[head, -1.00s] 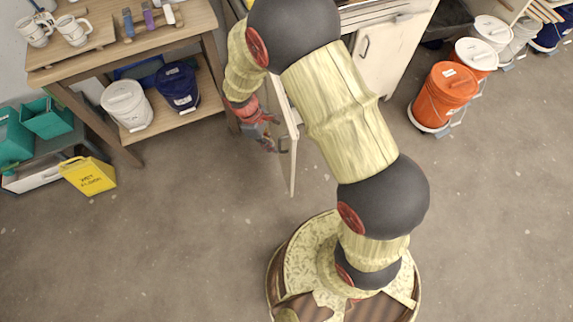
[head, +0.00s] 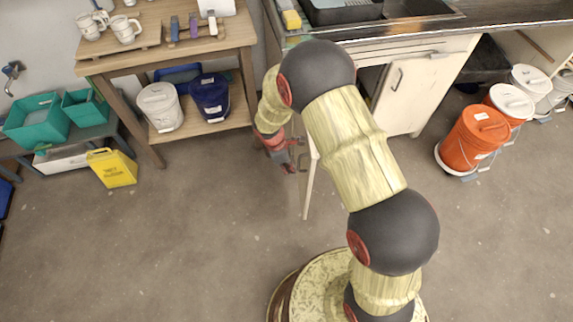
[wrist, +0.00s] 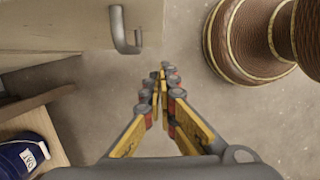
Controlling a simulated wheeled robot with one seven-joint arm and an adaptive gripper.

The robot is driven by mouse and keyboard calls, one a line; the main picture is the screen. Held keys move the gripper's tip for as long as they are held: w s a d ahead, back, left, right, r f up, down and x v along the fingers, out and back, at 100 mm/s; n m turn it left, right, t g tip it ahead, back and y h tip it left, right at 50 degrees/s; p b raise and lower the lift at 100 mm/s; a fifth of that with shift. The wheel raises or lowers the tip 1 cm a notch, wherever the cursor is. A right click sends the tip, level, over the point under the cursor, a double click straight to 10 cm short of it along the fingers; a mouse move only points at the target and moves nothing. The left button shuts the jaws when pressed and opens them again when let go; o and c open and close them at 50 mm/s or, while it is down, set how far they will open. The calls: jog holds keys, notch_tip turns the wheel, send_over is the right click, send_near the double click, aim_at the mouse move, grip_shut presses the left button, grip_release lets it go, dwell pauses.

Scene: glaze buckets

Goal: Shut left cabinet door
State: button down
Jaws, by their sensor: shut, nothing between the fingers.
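The left cabinet door (head: 309,184) stands open, swung out from the cabinet under the sink counter, and shows nearly edge-on in the head view. Its lower part is visible; my arm hides the upper part and hinge side. In the wrist view the door's pale panel (wrist: 50,24) fills the upper left, with its grey bar handle (wrist: 123,32) sticking out. My gripper (head: 292,166) is just left of the door, on its handle side. In the wrist view my gripper (wrist: 160,78) is shut and empty, its fingertips apart from the handle.
The right cabinet door (head: 415,95) is closed. A wooden shelf table (head: 160,66) with a white bucket (head: 160,106) and a blue bucket (head: 211,98) stands left. An orange bucket (head: 473,138) stands right. Floor in front is clear.

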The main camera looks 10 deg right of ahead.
jog(key=shift+s+d+f+b, duration=0.1)
jog(key=shift+d+f+b, duration=0.3)
jog(key=shift+d, duration=0.35)
jog(key=shift+s+d+f+b, duration=0.1)
jog(key=shift+d+f+b, duration=0.2)
jog(key=shift+d, duration=0.45)
jog(key=shift+s+d+f+b, duration=0.1)
jog(key=shift+d+f+b, duration=0.3)
jog(key=shift+d, duration=0.35)
